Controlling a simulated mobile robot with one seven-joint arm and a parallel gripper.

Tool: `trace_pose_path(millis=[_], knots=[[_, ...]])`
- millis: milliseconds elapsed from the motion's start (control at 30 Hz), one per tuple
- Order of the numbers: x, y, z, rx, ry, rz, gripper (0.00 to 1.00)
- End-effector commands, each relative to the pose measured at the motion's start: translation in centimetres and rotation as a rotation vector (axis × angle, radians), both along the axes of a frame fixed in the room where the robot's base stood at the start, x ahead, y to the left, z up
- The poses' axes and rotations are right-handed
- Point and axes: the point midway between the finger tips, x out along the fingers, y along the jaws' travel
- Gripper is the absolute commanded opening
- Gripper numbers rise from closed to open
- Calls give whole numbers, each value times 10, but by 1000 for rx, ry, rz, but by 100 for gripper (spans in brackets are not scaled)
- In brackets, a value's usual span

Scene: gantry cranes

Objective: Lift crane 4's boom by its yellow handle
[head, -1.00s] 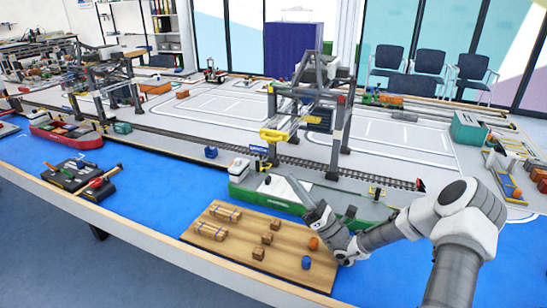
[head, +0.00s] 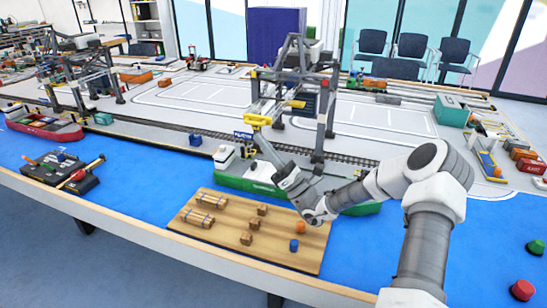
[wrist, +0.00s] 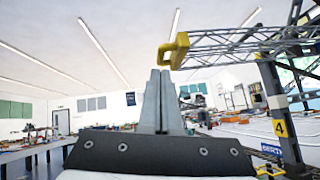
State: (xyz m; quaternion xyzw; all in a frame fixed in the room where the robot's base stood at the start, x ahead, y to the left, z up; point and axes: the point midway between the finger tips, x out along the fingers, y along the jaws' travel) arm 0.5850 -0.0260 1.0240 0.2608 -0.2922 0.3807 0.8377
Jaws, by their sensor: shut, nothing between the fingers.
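Crane 4 (head: 330,112) is a grey gantry with a "4" plate on its leg (wrist: 281,128) in the wrist view. Its lattice boom (wrist: 240,44) is roughly level and reaches left, ending in the yellow handle (wrist: 180,50). In the head view the handle (head: 258,120) appears just above my gripper (head: 257,138). In the wrist view my gripper (wrist: 160,76) is shut and empty, pointing upward. Its fingertips are below and slightly left of the handle, with no contact visible. The exact gap is hard to judge.
A green ship (head: 235,183) lies below the arm. A wooden board (head: 215,232) with small crates is in front of it. A blue berth sign (wrist: 272,150) stands beside the crane. Other cranes (head: 75,75) and a red ship (head: 45,127) are at left.

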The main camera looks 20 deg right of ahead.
Motion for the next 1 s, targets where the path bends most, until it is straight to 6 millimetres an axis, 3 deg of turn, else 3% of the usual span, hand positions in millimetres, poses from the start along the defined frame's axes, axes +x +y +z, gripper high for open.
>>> trace_pose_path(millis=[200, 733, 1000], knots=[[10, 9, 13, -1, -1, 0, 0], [10, 10, 18, 5, 7, 0, 0], [10, 10, 41, 41, 57, -1, 0]])
